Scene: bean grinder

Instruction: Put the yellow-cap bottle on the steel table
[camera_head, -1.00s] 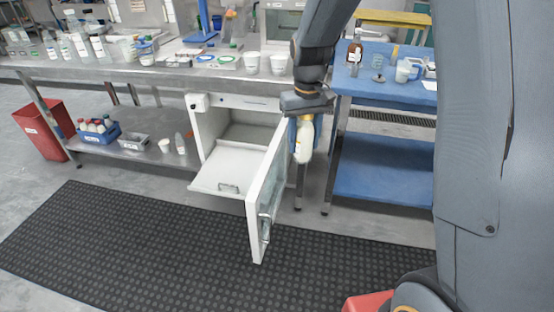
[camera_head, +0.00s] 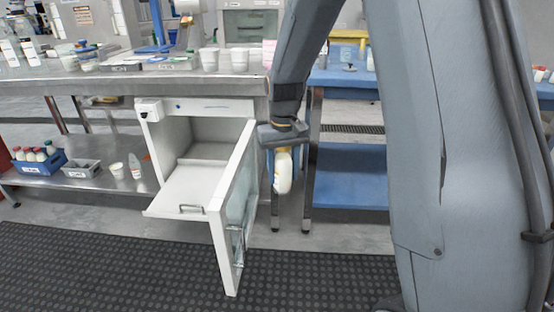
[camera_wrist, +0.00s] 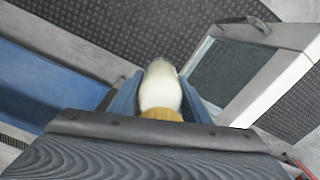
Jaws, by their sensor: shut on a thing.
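The yellow-cap bottle (camera_head: 284,173) is white and hangs in my gripper (camera_head: 283,158), just right of the open cabinet door. In the wrist view the bottle (camera_wrist: 161,88) sits between the two blue fingers, its yellow cap (camera_wrist: 161,114) nearest the palm. My gripper is shut on it, pointing down, below tabletop height and in front of the gap between the tables. The steel table (camera_head: 110,80) runs along the left and back, its top holding many items.
The open cabinet door (camera_head: 236,205) stands close left of the bottle, with a pulled-out white shelf (camera_head: 185,192) behind it. Several white cups (camera_head: 209,60) stand near the steel table's right end. A blue table (camera_head: 350,175) is at the right. A black mat (camera_head: 110,265) covers the floor.

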